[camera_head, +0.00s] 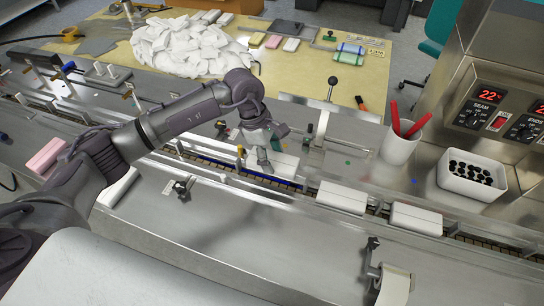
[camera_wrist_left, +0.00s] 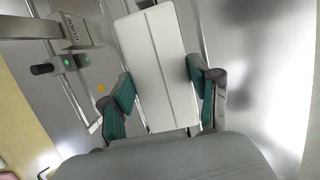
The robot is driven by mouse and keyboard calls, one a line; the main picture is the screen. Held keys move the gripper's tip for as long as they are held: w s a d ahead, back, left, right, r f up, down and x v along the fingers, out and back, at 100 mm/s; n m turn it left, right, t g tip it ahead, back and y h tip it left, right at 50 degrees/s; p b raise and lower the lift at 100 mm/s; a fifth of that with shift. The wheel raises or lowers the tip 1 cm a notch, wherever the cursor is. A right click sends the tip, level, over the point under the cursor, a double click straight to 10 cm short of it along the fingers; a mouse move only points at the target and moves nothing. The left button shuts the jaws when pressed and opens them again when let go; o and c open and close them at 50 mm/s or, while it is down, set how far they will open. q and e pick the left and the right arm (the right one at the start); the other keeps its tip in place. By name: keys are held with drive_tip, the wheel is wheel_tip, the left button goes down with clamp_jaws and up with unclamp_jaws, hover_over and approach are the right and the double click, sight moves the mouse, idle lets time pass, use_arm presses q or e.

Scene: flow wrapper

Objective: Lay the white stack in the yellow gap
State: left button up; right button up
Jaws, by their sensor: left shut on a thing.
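My left gripper (camera_head: 268,152) is shut on a white stack (camera_head: 286,165), a long flat white block with a line along its top. In the left wrist view the green finger pads of the gripper (camera_wrist_left: 157,95) press on both long sides of the white stack (camera_wrist_left: 158,65). The held stack is over or in the conveyor channel, beside a blue strip (camera_head: 268,181); I cannot tell if it touches the bottom. A small yellow post (camera_head: 240,153) stands left of the gripper. I cannot make out the yellow gap itself. My right gripper is not in view.
Two white stacks (camera_head: 342,197) (camera_head: 416,218) lie farther right along the conveyor. A white cup with red pens (camera_head: 398,148) and a white bin of black pieces (camera_head: 470,178) stand behind it. A pink block (camera_head: 45,157) lies at left near my arm.

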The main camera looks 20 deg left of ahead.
use_arm(q)
drive_tip(key=shift+a+f+b, duration=0.35)
drive_tip(key=shift+f, duration=0.65)
drive_tip(key=shift+d+f+b, duration=0.1)
drive_tip(key=shift+f+b, duration=0.25)
drive_tip(key=shift+f, duration=0.05)
wheel_tip(320, 180, down, 3)
drive_tip(key=shift+f+b, duration=0.15)
drive_tip(key=shift+b, duration=0.7)
drive_tip(key=shift+f+b, duration=0.3)
drive_tip(key=shift+b, duration=0.2)
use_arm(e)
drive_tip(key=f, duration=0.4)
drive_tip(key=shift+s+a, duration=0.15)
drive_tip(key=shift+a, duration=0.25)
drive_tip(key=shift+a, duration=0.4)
use_arm(q)
drive_tip(key=shift+f, duration=0.15)
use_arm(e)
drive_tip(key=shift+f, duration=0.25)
